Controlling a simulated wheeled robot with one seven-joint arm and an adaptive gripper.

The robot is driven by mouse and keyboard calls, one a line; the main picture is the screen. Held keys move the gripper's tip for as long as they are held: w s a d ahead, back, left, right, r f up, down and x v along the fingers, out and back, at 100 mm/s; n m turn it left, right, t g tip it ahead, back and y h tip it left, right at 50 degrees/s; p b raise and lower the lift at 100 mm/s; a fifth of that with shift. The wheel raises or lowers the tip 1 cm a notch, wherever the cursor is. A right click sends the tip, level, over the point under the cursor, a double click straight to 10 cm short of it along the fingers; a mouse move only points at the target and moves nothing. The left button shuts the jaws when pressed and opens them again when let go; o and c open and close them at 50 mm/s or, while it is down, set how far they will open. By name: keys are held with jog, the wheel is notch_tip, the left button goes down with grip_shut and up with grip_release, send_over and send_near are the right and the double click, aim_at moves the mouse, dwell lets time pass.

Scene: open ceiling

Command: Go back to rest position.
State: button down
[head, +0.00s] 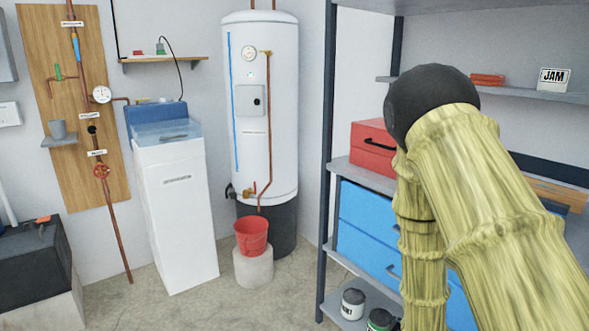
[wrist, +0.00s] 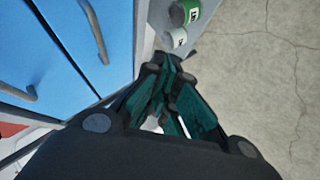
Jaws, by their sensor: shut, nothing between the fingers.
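My gripper (wrist: 166,105) shows in the wrist view, with its dark green fingers drawn together and nothing between them. It points down past the front of the blue drawers (wrist: 85,35), over the concrete floor. In the head view my arm rises on the right in front of the shelving unit, bent at a dark joint. The gripper itself is out of sight in the head view, hidden or below the picture edge.
The shelving unit (head: 328,120) holds a red box (head: 372,145), blue drawers (head: 365,215) and cans (head: 352,303) on its bottom shelf. A white boiler (head: 262,150), a red bucket (head: 251,236) and a white cabinet (head: 177,215) stand behind. Concrete floor (head: 215,305) is free in the middle.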

jog(key=s+a+f+m+g, duration=0.1)
jog(key=s+f+m+g, duration=0.25)
jog(key=s+f, duration=0.75)
jog(key=s+a+f+m+g+y, duration=0.15)
jog(key=s+f, duration=0.25)
jog(key=s, duration=0.5)
jog(key=s+a+f+m+g, duration=0.2)
jog(key=s+f+m+g, duration=0.15)
jog(key=s, duration=0.55)
jog(key=s+a+f+m+g+y, duration=0.15)
jog(key=s+f, duration=0.35)
jog(key=s, duration=0.5)
notch_tip(320, 180, up, 20)
jog(key=w+h+p, duration=0.1)
jog(key=p, duration=1.9)
jog(key=shift+g, duration=0.3)
